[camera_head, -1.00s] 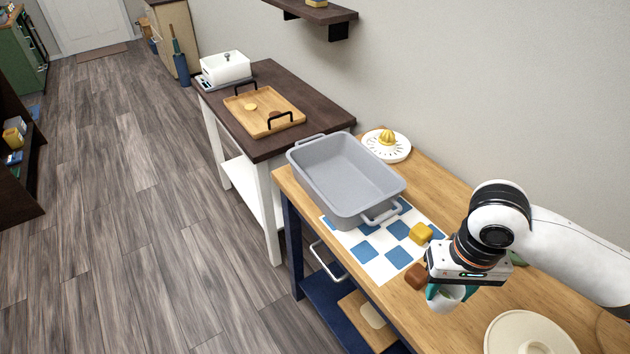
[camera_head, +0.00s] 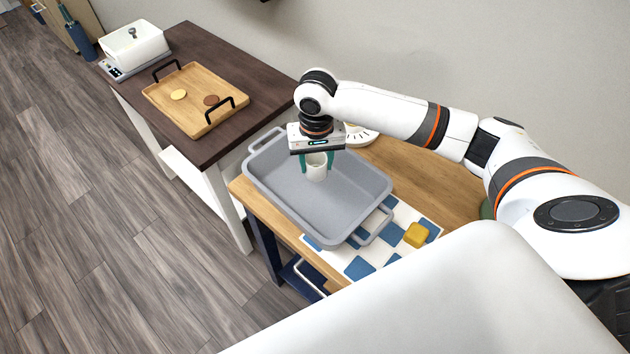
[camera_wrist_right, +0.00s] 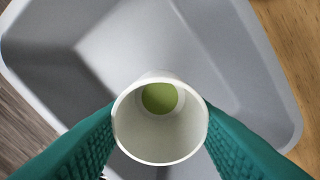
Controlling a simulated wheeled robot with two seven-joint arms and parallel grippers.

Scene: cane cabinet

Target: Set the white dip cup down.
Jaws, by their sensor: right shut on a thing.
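The white dip cup (camera_head: 316,168) is held upright between the teal fingers of my right gripper (camera_head: 317,166), over the grey roasting pan (camera_head: 270,194). In the right wrist view the cup (camera_wrist_right: 160,145) stands between both fingers (camera_wrist_right: 160,130), with a green patch seen through or inside it. The grey pan's inside (camera_wrist_right: 140,45) lies beneath, empty where it shows. I cannot tell whether the cup touches the pan floor. My left gripper is not in view.
A yellow block (camera_head: 416,235) sits on the blue-and-white checked cloth (camera_head: 392,244) beside the pan. A wooden tray (camera_head: 185,82) with two round pieces stands on the dark-topped table (camera_head: 250,75). A white juicer (camera_head: 360,136) is partly hidden behind my right arm.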

